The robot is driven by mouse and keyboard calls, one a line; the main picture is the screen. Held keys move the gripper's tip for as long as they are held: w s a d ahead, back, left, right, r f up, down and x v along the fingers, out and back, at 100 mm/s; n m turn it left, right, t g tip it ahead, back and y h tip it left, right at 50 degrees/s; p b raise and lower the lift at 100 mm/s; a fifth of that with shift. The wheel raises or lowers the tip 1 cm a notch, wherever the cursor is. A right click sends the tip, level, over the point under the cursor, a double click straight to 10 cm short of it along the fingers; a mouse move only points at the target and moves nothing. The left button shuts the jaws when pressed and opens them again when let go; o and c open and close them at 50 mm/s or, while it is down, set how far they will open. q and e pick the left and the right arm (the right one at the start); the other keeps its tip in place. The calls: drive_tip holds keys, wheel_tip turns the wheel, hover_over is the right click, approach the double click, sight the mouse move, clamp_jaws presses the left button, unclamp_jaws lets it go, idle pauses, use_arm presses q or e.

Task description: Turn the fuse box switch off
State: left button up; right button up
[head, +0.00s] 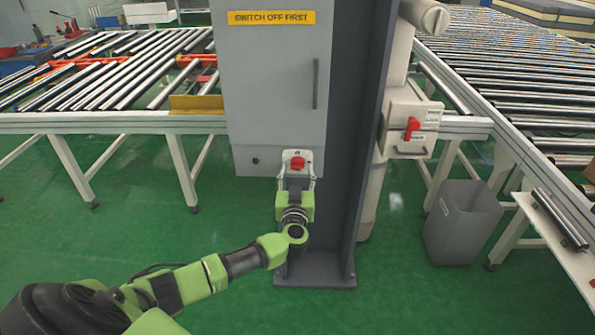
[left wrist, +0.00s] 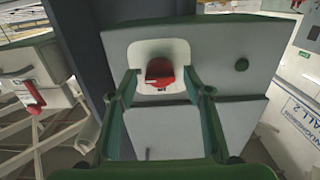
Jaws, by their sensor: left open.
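The fuse box (head: 271,95) is a grey cabinet with a yellow "SWITCH OFF FIRST" label on the dark column. Its red switch (head: 298,163) sits on a white plate near the lower right corner. In the left wrist view the red switch knob (left wrist: 159,71) is close and central, on its white plate (left wrist: 174,47). My left gripper (head: 297,178) is open just below the switch, its fingers pointing up on either side. In the wrist view its fingers (left wrist: 160,86) flank the knob; contact cannot be told. My right gripper is not in view.
A smaller white box (head: 405,112) with a red handle (head: 411,128) hangs right of the column (head: 355,110). Roller conveyors (head: 120,75) stand behind on both sides. A grey bin (head: 462,225) stands at the right. The green floor is open at the left.

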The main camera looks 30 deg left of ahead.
use_arm(q)
drive_tip(key=shift+w+a, duration=0.3)
drive_tip(key=shift+w, duration=0.25)
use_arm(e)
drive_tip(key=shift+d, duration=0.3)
use_arm(q)
drive_tip(key=c, duration=1.1)
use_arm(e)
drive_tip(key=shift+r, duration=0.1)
